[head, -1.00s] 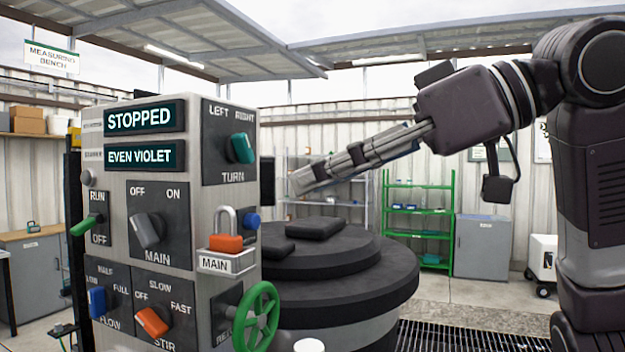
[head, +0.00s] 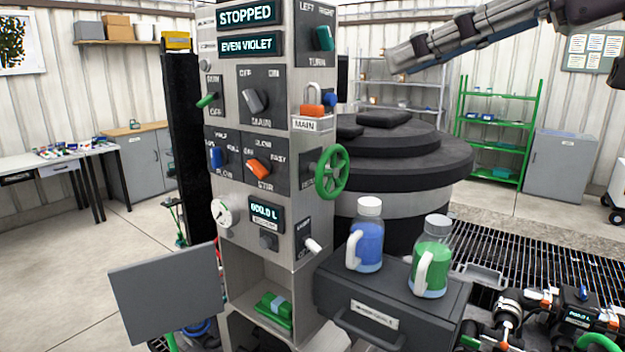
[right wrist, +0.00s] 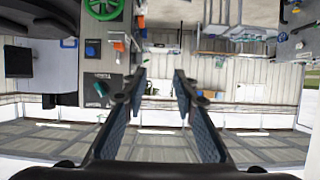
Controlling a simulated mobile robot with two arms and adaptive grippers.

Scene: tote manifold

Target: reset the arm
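My right gripper (head: 400,60) is held up at the top right in the head view, with its fingers pointing left, above the dark round stepped vessel (head: 410,160). In the right wrist view the two fingers of the right gripper (right wrist: 158,78) stand apart with nothing between them. That view is upside down, with the control column (right wrist: 105,50) beyond the fingers to the left. The gripper touches nothing that I can see. My left gripper is not in view.
The control column (head: 232,150) has switches and a green handwheel (head: 331,171). A blue jug (head: 367,245) and a green jug (head: 432,265) stand on a dark drawer box (head: 385,290). A green shelf (head: 497,130) and a grey cabinet (head: 570,160) stand behind. The left floor is mostly clear.

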